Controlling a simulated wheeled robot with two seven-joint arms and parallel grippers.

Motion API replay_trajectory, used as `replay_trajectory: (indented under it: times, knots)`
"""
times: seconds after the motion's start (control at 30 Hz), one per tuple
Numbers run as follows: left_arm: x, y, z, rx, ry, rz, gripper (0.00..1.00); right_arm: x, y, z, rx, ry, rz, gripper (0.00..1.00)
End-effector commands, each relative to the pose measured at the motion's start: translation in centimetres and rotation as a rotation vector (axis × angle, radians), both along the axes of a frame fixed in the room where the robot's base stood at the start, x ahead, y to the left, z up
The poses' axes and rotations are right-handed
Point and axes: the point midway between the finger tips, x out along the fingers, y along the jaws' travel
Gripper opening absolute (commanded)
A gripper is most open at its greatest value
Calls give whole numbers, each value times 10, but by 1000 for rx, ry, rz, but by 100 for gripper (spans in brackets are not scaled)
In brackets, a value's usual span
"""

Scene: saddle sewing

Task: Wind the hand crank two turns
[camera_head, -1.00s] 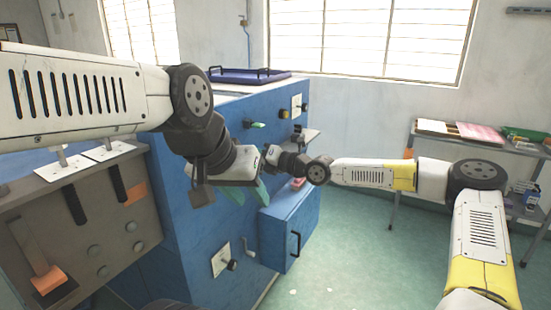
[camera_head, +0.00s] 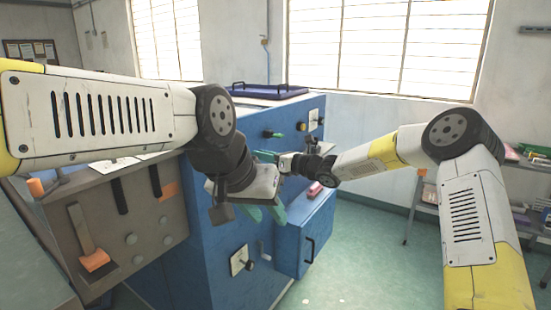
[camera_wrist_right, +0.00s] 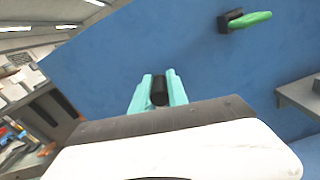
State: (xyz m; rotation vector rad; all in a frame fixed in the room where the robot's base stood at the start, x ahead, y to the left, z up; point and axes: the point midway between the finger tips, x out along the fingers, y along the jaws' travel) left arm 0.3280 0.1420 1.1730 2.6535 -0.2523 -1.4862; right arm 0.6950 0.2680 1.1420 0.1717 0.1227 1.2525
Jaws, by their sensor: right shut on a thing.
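A black cylindrical grip (camera_wrist_right: 159,90), which looks like the hand crank's handle, sits between the teal fingers of my right gripper (camera_wrist_right: 158,92) in the right wrist view. The fingers are shut on it, against the blue cabinet face. In the head view my right gripper (camera_head: 265,157) is at the cabinet face, partly behind my left wrist. The grip and its crank arm cannot be made out there. My left gripper (camera_head: 265,213) is lower and nearer, its fingers spread and empty, in front of the blue cabinet (camera_head: 222,262).
A green-handled lever (camera_head: 273,133) is just above my right gripper; it also shows in the right wrist view (camera_wrist_right: 248,20). White plates with knobs are at upper right (camera_head: 313,119) and lower down (camera_head: 238,260). A blue box with a black handle (camera_head: 305,240) juts out below.

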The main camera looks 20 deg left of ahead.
Motion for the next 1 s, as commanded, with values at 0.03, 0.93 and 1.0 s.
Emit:
replay_trajectory:
  times: [0.03, 0.93, 1.0]
  knots:
    - [0, 0, 0, 0, 0, 0, 36, -1, 2, 1, -3, -13, 3, 0]
    - [0, 0, 0, 0, 0, 0, 36, 1, 0, 0, -14, -40, 0, 41]
    - [0, 0, 0, 0, 0, 0, 36, 1, 0, 0, -14, -40, 0, 41]
